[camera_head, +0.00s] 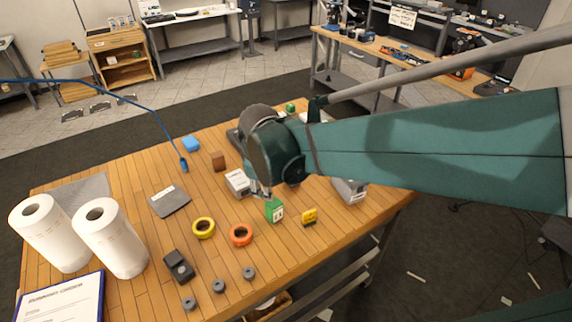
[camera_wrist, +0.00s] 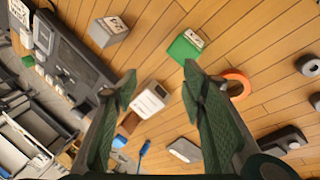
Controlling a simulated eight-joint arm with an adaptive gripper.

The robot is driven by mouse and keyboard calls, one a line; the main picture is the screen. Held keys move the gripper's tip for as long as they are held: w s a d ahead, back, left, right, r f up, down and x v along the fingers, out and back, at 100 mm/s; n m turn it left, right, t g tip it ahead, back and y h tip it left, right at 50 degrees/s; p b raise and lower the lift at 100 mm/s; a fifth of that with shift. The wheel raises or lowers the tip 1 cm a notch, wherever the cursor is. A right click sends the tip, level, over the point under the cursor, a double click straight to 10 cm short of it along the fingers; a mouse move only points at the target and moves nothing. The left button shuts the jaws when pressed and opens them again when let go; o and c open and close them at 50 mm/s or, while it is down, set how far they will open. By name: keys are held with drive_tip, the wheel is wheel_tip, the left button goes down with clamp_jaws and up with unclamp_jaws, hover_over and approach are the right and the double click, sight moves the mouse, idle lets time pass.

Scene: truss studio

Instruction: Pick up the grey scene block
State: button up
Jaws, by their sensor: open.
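A grey block (camera_head: 349,190) with a white printed face stands near the right side of the wooden table; the wrist view shows it at the upper left (camera_wrist: 106,34), outside my fingers. A pale grey-white box (camera_head: 238,182) with a label lies left of my gripper in the head view; in the wrist view it shows between my fingers (camera_wrist: 150,99), below the tips. I cannot tell for certain which is the scene block; the first shares the green block's form. My gripper (camera_wrist: 160,72) is open and empty above the table. In the head view my arm partly hides it.
A green block (camera_head: 274,212) stands close to my gripper. A yellow tag (camera_head: 309,217), an orange ring (camera_head: 241,235) and a yellow ring (camera_head: 203,228) lie in front. A brown block (camera_head: 218,161) stands behind. Two paper rolls (camera_head: 110,240) stand at left.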

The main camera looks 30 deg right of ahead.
drive_tip(key=w+d+f+n+g+h+p, duration=0.2)
drive_tip(key=w+d+n+g+p, duration=0.2)
drive_tip(key=w+d+n+p, duration=0.4)
drive_tip(key=shift+d+n+p, duration=0.3)
drive_tip(key=shift+d+p, duration=1.55)
drive_tip(key=shift+p, duration=0.95)
drive_tip(key=shift+f, duration=0.15)
drive_tip(key=shift+x, duration=1.15)
drive_tip(key=shift+d+f, duration=0.1)
drive_tip(key=shift+f, duration=0.05)
drive_tip(key=shift+p+x, duration=0.3)
drive_tip(key=shift+x, duration=2.15)
drive_tip(key=shift+s, duration=0.1)
drive_tip(key=c, duration=1)
